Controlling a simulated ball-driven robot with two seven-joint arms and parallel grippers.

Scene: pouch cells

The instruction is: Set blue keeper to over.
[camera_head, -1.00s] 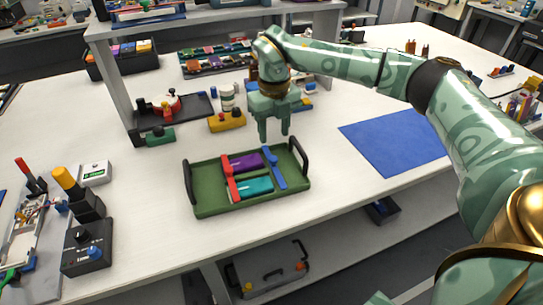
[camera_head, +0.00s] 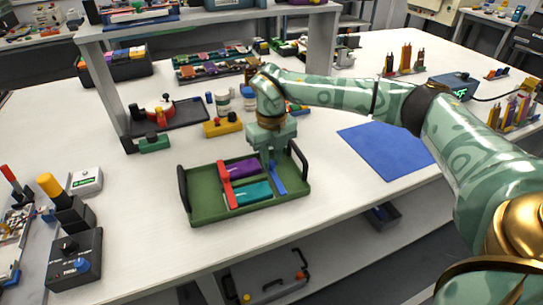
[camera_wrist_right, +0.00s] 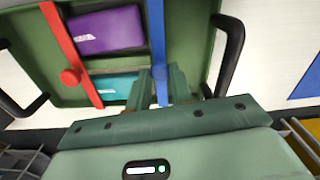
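The blue keeper (camera_head: 278,177) is a long bar on the right side of the green tray (camera_head: 208,213). It lies beside the purple cell (camera_head: 240,168) and the teal cell (camera_head: 249,193), not across them. My right gripper (camera_head: 270,153) is low at the keeper's far part and hides some of it. In the right wrist view the fingers (camera_wrist_right: 160,88) stand either side of the blue keeper (camera_wrist_right: 156,35); whether they press on it is unclear. A red keeper (camera_head: 227,184) with a round knob lies at the cells' left ends. My left gripper is out of view.
The tray has a black handle at each end (camera_head: 183,188). A blue mat (camera_head: 385,150) lies to the right. A yellow block (camera_head: 222,127) and a black tray with a red part (camera_head: 180,111) stand behind. The table in front of the tray is clear.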

